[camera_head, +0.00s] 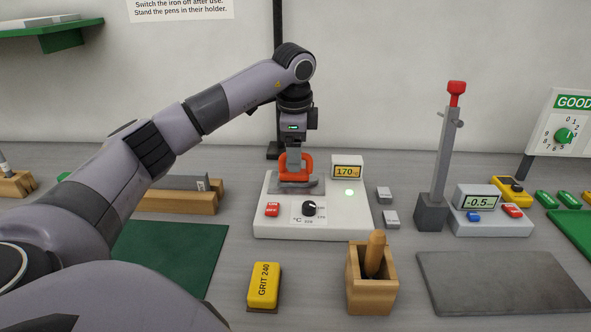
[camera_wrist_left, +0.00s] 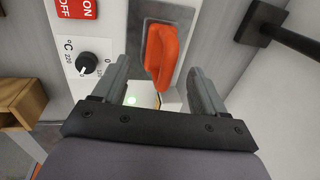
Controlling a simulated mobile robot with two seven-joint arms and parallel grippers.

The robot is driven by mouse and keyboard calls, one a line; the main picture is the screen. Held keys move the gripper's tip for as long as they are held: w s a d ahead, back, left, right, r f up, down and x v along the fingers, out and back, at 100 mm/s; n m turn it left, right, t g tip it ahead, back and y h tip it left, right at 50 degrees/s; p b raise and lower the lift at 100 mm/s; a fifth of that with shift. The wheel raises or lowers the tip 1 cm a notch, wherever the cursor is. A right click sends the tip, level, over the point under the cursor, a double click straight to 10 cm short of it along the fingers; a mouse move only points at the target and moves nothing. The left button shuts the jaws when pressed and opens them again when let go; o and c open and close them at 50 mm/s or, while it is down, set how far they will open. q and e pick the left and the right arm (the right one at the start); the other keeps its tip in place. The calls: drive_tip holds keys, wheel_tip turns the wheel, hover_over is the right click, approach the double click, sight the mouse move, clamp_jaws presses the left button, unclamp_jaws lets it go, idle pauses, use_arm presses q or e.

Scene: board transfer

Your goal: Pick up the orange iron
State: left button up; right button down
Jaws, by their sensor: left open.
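The orange iron (camera_head: 294,165) rests on a grey metal plate (camera_head: 308,188) on the white heating station (camera_head: 340,221). It has a looped orange handle, which shows large in the left wrist view (camera_wrist_left: 161,55). My left gripper (camera_head: 293,152) points down right at the handle. In the left wrist view my left gripper (camera_wrist_left: 160,78) is open, with one finger on each side of the handle and gaps between. The handle hides part of the fingers in the head view. My right gripper is not in view.
The station carries a dial (camera_head: 309,209), a red switch (camera_head: 272,209) and a display reading 170 (camera_head: 347,171). A wooden holder (camera_head: 371,294) and a yellow GRIT 240 block (camera_head: 264,285) stand in front. A dark post (camera_head: 278,95) rises behind.

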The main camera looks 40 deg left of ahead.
use_arm(q)
drive_tip(key=f, duration=0.4)
drive_tip(key=shift+w+a+f+p, duration=0.25)
drive_tip(key=shift+a+f+p, duration=0.1)
drive_tip(key=shift+r, duration=0.1)
clamp_jaws()
wheel_tip(320, 180, up, 20)
drive_tip(key=p, duration=0.1)
idle(0.4)
